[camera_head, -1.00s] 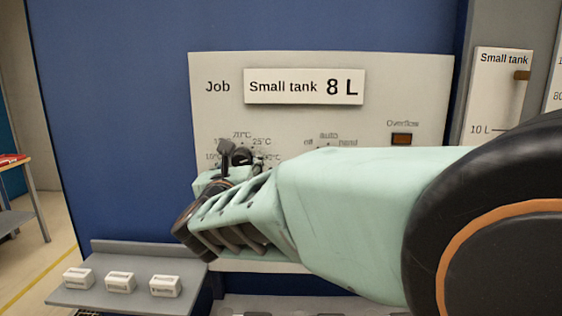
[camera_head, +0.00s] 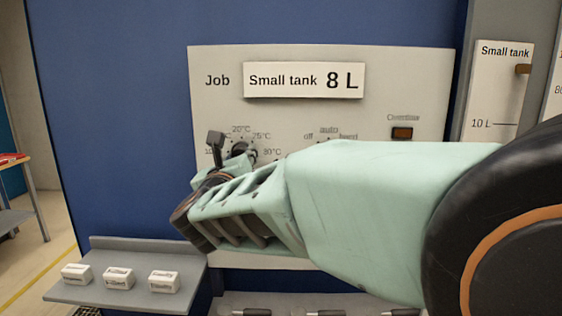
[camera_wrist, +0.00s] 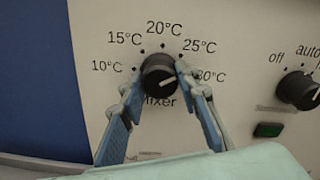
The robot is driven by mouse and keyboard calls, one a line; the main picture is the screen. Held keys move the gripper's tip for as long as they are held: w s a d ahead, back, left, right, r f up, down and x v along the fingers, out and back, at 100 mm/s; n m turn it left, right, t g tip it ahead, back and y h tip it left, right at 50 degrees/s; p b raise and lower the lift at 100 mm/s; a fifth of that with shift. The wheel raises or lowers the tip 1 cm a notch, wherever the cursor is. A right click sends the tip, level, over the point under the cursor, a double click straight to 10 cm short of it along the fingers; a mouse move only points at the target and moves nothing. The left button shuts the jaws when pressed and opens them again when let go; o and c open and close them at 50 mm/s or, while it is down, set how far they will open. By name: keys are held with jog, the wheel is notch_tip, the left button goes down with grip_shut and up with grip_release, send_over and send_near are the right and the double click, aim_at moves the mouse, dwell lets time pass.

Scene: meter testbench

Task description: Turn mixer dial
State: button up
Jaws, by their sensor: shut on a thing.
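The mixer dial (camera_wrist: 159,73) is a round black knob with a white pointer line. It sits on the light panel under an arc of marks from 10°C to 30°C. The pointer leans right and slightly up, toward the 30°C side. My gripper (camera_wrist: 157,78) has one blue-grey finger on each side of the dial and is shut on it. In the head view, my gripper (camera_head: 228,151) is at the panel's left part, with the dial (camera_head: 241,151) partly hidden by it. The wrist view shows the fingers covering part of the scale near 30°C.
A grey shelf (camera_head: 100,294) with white blocks is at lower left.

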jog(key=n, duration=1.1)
jog(key=shift+r, duration=0.1)
jog(key=shift+n, duration=0.3)
dwell(0.3)
jog(key=o, duration=1.2)
jog(key=shift+c, duration=0.2)
jog(key=shift+b, duration=0.3)
